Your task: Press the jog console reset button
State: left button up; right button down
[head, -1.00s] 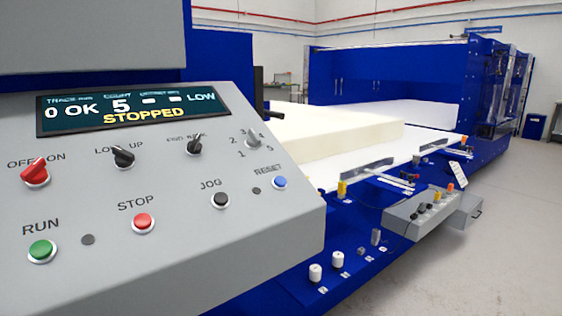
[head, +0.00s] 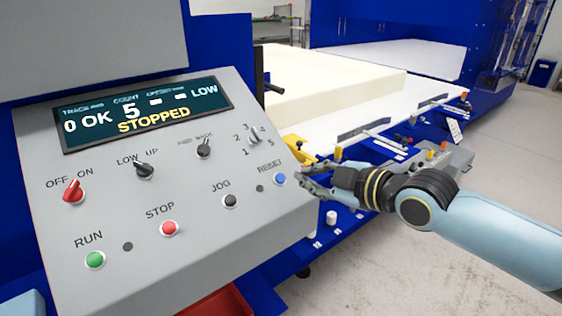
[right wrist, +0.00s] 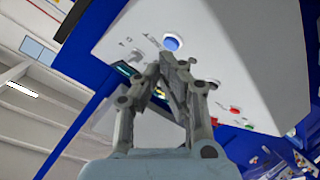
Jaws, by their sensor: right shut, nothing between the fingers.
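The grey console (head: 190,190) stands at the left of the head view. Its blue RESET button (head: 280,180) is at the right end of the row with the black JOG button (head: 230,200). My right gripper (head: 303,178) is shut and empty, its tips just right of the RESET button. In the right wrist view the blue button (right wrist: 171,43) shows just beyond the gripper tips (right wrist: 172,62). A small gap seems to lie between tips and button, but contact is hard to tell. The screen (head: 143,112) reads STOPPED. My left gripper is out of view.
The red STOP (head: 169,228) and green RUN (head: 95,260) buttons and several knobs share the panel. A white foam block (head: 320,90) lies on the blue machine behind. A red object (head: 218,303) shows below the console. Open floor (head: 400,275) lies at lower right.

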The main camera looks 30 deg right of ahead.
aim_at(280, 178)
notch_tip(280, 178, up, 8)
jog(key=a+n+t+y+p, duration=0.1)
jog(key=a, duration=0.1)
jog(key=shift+a+f+n, duration=0.15)
jog(key=shift+f+n, duration=0.1)
jog(key=shift+n, duration=0.05)
jog(key=shift+w+f, duration=0.1)
jog(key=shift+w, duration=0.05)
jog(key=w+f+b, duration=0.1)
jog(key=f+b, duration=0.1)
jog(key=w+f+b, duration=0.1)
jog(key=f+b, duration=0.1)
jog(key=b, duration=0.1)
jog(key=w+f+b, duration=0.1)
jog(key=f+b, duration=0.1)
jog(key=b, duration=0.1)
jog(key=shift+w+a+f, duration=0.15)
jog(key=shift+w+f, duration=0.15)
jog(key=shift+w, duration=0.1)
jog(key=shift+w+f+b, duration=0.35)
jog(key=shift+f+b, duration=0.05)
jog(key=shift+b, duration=0.5)
jog(key=shift+w+f+b, duration=0.25)
jog(key=shift+f+b, duration=0.15)
jog(key=shift+b, duration=0.15)
